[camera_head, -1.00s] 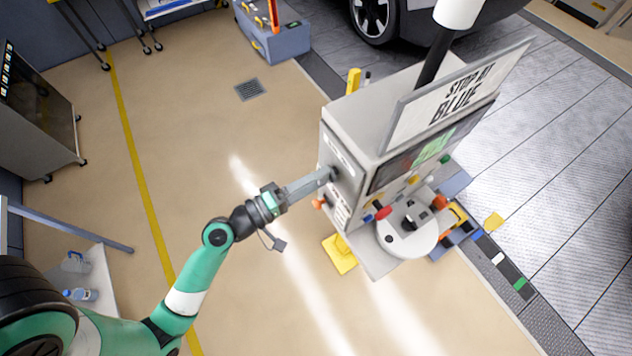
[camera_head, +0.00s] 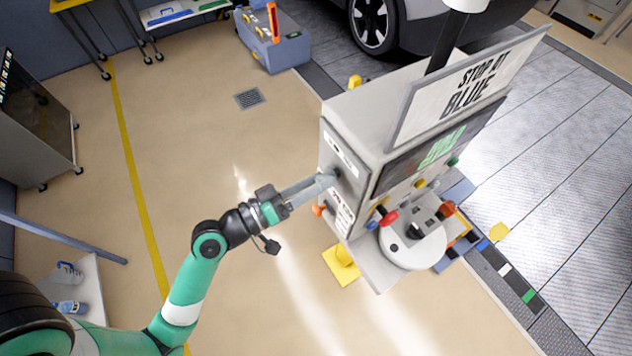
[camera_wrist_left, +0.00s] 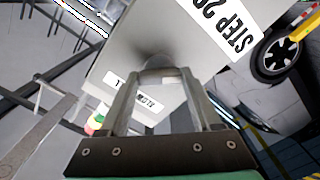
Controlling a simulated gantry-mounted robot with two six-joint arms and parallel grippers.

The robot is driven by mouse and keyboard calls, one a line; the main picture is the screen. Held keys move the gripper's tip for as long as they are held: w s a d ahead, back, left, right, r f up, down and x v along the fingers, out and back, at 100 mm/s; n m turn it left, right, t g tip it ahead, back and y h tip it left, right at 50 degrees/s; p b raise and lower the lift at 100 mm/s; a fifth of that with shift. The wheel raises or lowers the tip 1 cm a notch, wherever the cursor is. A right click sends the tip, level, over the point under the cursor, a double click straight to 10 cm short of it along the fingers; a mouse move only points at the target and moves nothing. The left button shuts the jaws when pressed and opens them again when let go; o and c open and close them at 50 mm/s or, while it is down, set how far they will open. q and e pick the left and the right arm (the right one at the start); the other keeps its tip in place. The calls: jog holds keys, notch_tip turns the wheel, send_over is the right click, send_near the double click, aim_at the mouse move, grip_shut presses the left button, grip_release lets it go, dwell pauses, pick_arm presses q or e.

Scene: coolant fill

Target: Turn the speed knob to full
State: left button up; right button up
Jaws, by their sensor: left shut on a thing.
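The speed knob (camera_head: 335,171) is a small dark knob on the left side face of the grey machine cabinet (camera_head: 357,152). My left gripper (camera_head: 326,181) reaches it from the left, with its fingertips at the side face. In the left wrist view the two long grey fingers (camera_wrist_left: 158,78) close around the knob, which is mostly hidden between their tips. A white label strip shows beside the knob on the panel, too small to read in the head view. My right gripper is not in view.
An orange knob (camera_head: 319,210) sits below my left gripper on the same side face. A sign reading STOP AT BLUE (camera_head: 470,85) stands on top. A round white turntable (camera_head: 412,245) is at the front.

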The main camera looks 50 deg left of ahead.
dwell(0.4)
pick_arm(q)
jog(key=o, duration=1.4)
